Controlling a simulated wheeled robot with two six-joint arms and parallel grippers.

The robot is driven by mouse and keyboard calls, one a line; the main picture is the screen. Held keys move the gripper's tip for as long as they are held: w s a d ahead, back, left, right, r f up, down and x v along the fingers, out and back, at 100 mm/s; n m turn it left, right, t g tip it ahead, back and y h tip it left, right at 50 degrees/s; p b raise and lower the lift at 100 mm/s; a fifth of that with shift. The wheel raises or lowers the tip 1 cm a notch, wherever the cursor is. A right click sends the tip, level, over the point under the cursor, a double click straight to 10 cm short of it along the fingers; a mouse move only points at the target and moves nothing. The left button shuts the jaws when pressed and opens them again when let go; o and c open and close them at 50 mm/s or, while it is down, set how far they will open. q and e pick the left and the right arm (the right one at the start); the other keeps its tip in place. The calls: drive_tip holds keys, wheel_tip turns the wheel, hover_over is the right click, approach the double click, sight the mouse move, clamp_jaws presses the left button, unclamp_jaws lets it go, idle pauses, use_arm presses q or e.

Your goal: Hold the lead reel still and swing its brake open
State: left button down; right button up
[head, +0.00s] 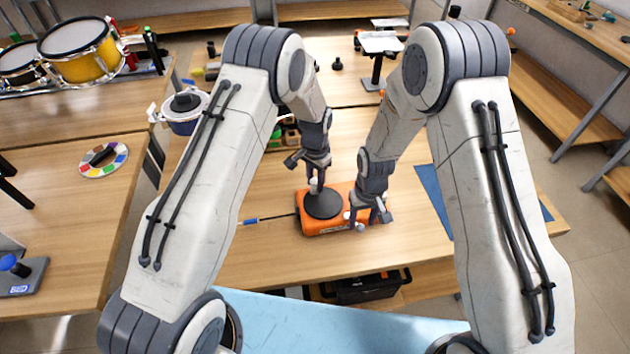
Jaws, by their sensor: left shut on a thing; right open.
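The lead reel (312,226) is an orange block with a dark round disc on top, lying on the wooden table. A thin dark lead with a blue end (250,221) reaches out from its left side. My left gripper (316,187) is shut on the reel at the far edge of the disc, where a small pale part shows at its fingertips. My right gripper (356,222) is open and low at the reel's right end. It covers much of that end, so I cannot make out the brake or tell whether the gripper touches it.
A blue mat (432,196) lies right of the reel, partly behind my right arm. Small bottles (276,136) stand behind my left gripper. A dark crate (366,288) sits below the table's front edge. The tabletop in front of the reel is clear.

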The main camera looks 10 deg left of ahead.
use_arm(q)
drive_tip(key=shift+s+f, duration=0.2)
drive_tip(key=shift+f, duration=0.05)
use_arm(e)
drive_tip(key=shift+f, duration=0.9)
clamp_jaws()
drive_tip(key=shift+s+a, duration=0.55)
drive_tip(key=shift+a, duration=0.3)
